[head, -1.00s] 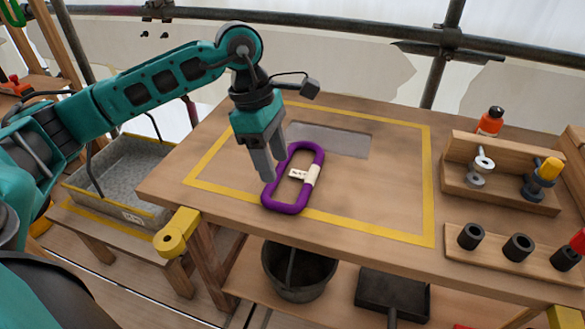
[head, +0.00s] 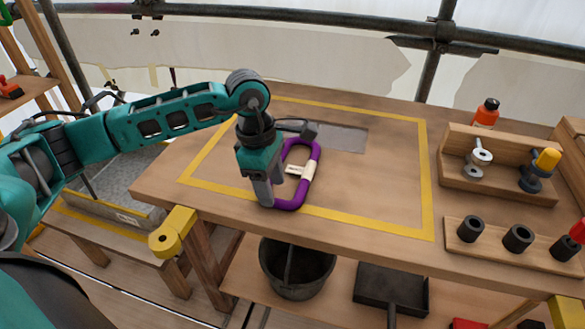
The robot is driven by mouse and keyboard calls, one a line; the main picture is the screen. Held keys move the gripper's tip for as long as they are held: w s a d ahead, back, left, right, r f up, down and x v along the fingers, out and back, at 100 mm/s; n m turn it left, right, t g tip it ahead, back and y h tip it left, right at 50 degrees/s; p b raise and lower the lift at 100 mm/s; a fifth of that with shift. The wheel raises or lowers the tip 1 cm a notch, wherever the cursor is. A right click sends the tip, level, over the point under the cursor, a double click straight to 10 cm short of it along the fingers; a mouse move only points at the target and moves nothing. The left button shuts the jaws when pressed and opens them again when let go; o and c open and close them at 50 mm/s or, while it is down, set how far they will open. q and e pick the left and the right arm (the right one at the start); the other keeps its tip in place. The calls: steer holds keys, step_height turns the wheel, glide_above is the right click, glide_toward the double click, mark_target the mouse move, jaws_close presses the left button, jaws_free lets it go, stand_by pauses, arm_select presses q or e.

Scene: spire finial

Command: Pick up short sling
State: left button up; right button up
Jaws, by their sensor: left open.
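The short sling is a purple loop (head: 316,152) with a pale sleeve and a small white tag on its sides. My left gripper (head: 272,202) is open and points down at the loop's near-left part. Its fingers are low and hide part of the purple band; I cannot tell whether the band lies between them. My right gripper is not in view.
A grey flat plate (head: 345,138) lies behind the loop. A wooden rack (head: 500,190) with metal fittings and a block with black sockets (head: 497,250) stand at the right. An orange bottle (head: 486,113) is behind. The taped area's right side is clear.

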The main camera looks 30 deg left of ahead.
mark_target(276, 199)
arm_select(q)
steer(key=f, duration=0.3)
steer(key=shift+w+d+f, duration=0.1)
steer(key=shift+d+f, duration=0.05)
steer(key=shift+d, duration=0.25)
jaws_close()
